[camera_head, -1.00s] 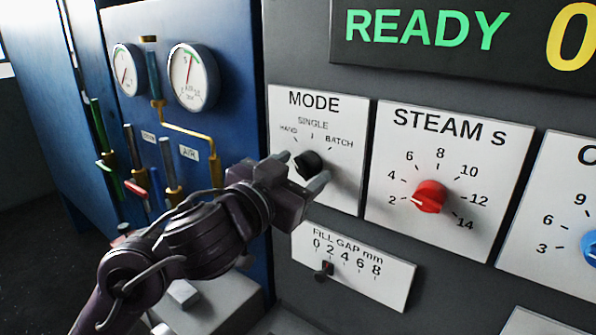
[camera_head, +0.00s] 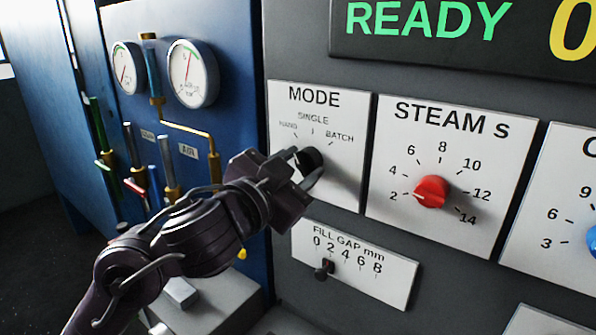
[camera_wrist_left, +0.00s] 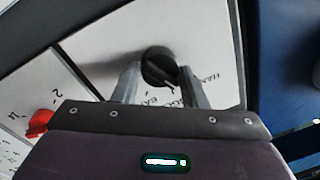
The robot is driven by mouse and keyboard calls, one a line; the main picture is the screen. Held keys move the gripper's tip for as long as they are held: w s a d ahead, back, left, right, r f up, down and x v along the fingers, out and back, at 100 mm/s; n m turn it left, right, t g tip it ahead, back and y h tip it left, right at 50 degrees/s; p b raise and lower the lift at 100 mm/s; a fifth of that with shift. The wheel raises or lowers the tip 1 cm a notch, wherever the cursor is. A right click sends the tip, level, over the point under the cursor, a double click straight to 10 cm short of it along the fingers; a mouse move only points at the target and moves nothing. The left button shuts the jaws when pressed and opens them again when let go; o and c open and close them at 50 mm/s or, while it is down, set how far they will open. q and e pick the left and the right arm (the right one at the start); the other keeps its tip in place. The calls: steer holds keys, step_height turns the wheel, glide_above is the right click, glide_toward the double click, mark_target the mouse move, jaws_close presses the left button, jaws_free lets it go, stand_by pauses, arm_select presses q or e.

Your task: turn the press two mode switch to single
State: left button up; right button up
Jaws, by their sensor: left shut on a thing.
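The mode switch is a round black knob (camera_head: 308,160) on the white MODE plate (camera_head: 345,185), with HAND, SINGLE and BATCH marked above it. It also shows in the left wrist view (camera_wrist_left: 158,62), where the picture is turned and the labels are upside down. My left gripper (camera_head: 304,164) reaches in from the lower left and is shut on the knob, one finger on each side. Its fingers also show in the left wrist view (camera_wrist_left: 162,85). The knob's pointer is too unclear to say which mark it faces. My right gripper is out of view.
The STEAM S plate with a red knob (camera_head: 431,191) is just right. The FILL GAP plate (camera_head: 375,272) with a small black slider is below. A READY display (camera_head: 440,60) is above. Gauges (camera_head: 193,74), pipes and levers are on the blue cabinet at left.

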arm_select(q)
steer(key=m, duration=0.1)
steer(key=m+b, duration=0.1)
steer(key=m, duration=0.2)
steer(key=shift+f+b, duration=0.25)
steer(key=shift+b, duration=0.1)
steer(key=shift+m+h+b, duration=0.3)
steer(key=shift+m, duration=0.6)
steer(key=o, duration=0.9)
steer(key=shift+o, duration=0.2)
steer(key=shift+r, duration=0.1)
steer(key=v, duration=0.8)
